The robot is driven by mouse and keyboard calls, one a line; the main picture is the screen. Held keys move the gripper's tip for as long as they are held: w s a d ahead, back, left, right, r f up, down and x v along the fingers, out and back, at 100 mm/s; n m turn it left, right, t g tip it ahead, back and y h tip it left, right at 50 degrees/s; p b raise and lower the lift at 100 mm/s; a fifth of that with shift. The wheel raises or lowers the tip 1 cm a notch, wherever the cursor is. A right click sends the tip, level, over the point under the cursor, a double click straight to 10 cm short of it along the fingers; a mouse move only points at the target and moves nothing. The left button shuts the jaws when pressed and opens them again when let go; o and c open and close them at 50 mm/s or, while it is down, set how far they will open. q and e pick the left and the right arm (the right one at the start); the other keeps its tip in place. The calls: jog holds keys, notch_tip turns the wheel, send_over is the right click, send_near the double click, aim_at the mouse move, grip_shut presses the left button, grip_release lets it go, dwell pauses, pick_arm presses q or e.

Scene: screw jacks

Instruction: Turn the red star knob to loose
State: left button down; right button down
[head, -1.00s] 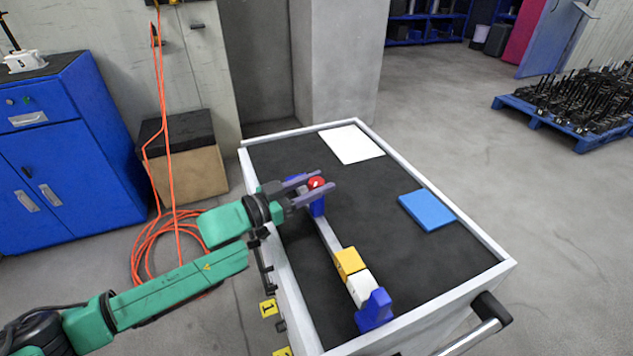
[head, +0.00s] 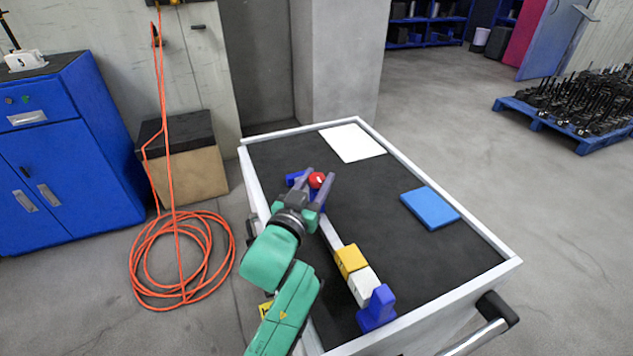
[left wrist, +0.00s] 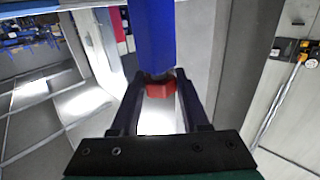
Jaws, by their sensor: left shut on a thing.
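The red star knob (head: 317,180) is at the far end of a rail fixture on the cart top, by a blue end block (head: 295,179). My left gripper (head: 319,182) has its two purple-grey fingers on either side of the knob and is shut on it. In the left wrist view the red knob (left wrist: 160,89) sits between the dark fingertips, in front of a blue block (left wrist: 150,35). A yellow block (head: 350,260), a white block (head: 364,287) and a blue end piece (head: 378,308) sit along the rail's near end. The right gripper is not in view.
The fixture lies on a dark-topped cart with a raised pale rim (head: 470,240). A blue flat block (head: 430,208) and a white sheet (head: 352,142) lie on it, with clear room between. An orange hose (head: 180,260) is coiled on the floor at left.

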pick_arm(q)
jog(key=shift+r, duration=0.1)
jog(key=shift+c, duration=1.9)
grip_release()
jog(key=p+v, duration=0.1)
jog(key=v, duration=0.6)
jog(key=shift+s+p, duration=0.1)
jog(key=shift+p, duration=0.25)
send_near(314, 185)
jog(key=v, duration=0.2)
jog(key=shift+s, duration=0.45)
